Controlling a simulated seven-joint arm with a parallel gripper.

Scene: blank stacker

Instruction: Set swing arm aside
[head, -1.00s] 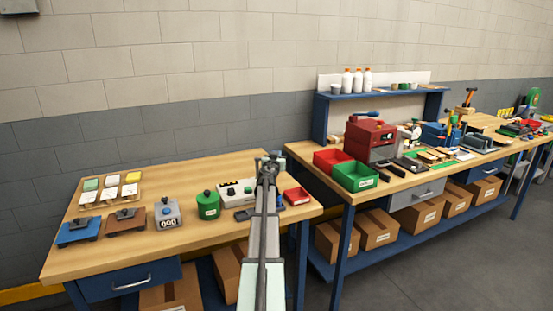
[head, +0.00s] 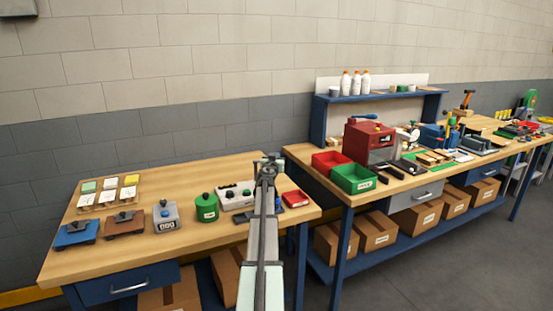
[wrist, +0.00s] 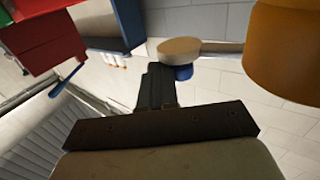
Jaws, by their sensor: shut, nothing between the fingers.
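My gripper (head: 268,160) is above the right part of the left bench in the head view, with my arm reaching up from the bottom. Its dark fingers (wrist: 157,88) are together and empty in the wrist view. That view is upside down. Past the fingertips is a pale bar with a rounded tan end (wrist: 180,47) and a blue knob (wrist: 183,73), perhaps the swing arm; I cannot be sure. Whether the fingers touch it cannot be told. A large orange-brown round part (wrist: 285,45) is close at the right. In the head view I cannot pick out the swing arm.
A red machine (head: 368,137) with a blue handle stands on the right bench, behind a red bin (head: 330,162) and a green bin (head: 355,180). A green canister (head: 206,208) and a small red tray (head: 295,198) are on the left bench, whose back middle is clear.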

